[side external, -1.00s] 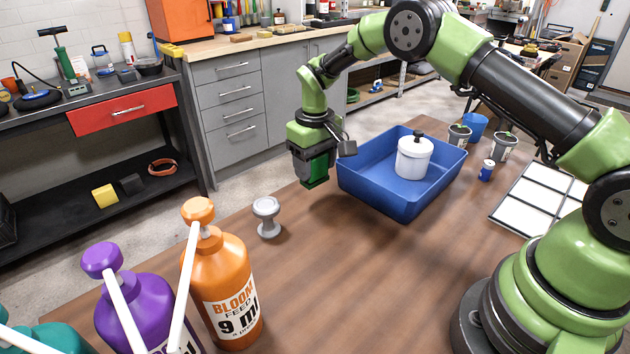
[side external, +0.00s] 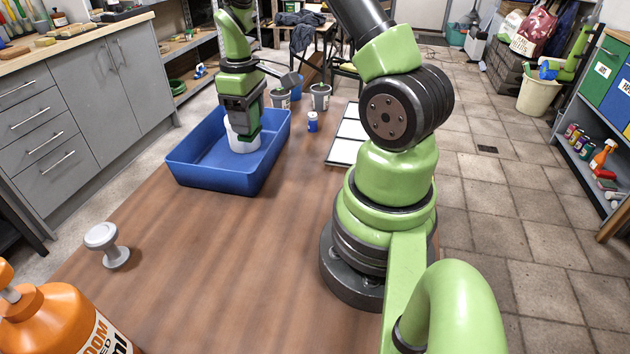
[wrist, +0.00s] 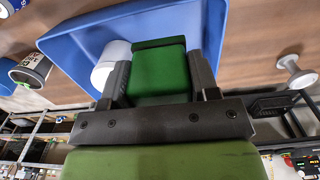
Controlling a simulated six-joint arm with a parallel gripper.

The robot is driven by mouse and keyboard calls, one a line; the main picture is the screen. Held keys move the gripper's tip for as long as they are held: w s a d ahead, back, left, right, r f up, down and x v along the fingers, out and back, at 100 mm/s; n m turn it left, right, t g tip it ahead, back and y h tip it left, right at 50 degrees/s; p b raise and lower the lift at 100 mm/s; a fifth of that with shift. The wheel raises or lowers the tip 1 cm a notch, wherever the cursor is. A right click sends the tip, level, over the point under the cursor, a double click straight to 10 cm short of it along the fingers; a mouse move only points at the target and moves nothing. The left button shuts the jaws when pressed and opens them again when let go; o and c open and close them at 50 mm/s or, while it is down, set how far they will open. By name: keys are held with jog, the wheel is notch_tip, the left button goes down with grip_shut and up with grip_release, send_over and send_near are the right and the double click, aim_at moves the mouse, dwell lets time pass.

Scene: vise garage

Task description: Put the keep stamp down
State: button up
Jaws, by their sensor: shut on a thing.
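My gripper (side external: 242,122) is shut on a green block with a dark edge, which I take to be the keep stamp (wrist: 158,72). The wrist view shows the block between both fingers; its underside is hidden. In the side view the gripper hangs over the blue tray (side external: 201,181), in front of the white jar (side external: 243,146), and hides the jar's upper part. The jar stands in the tray; in the wrist view it (wrist: 113,60) shows just left of the block. I cannot tell whether block and jar touch.
A grey spool-shaped piece (side external: 107,245) stands on the wooden table near the orange bottle (side external: 60,325). Grey pots (side external: 320,97), a small blue can (side external: 312,122) and a white panelled board (side external: 350,138) lie beyond the tray. The middle of the table is clear.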

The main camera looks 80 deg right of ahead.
jog(key=s, duration=1.3)
jog(key=f, duration=0.9)
jog(key=shift+s+d+f, duration=0.15)
jog(key=shift+d+f, duration=0.2)
jog(key=shift+f, duration=0.05)
jog(key=shift+f, duration=0.1)
jog(key=o, duration=0.9)
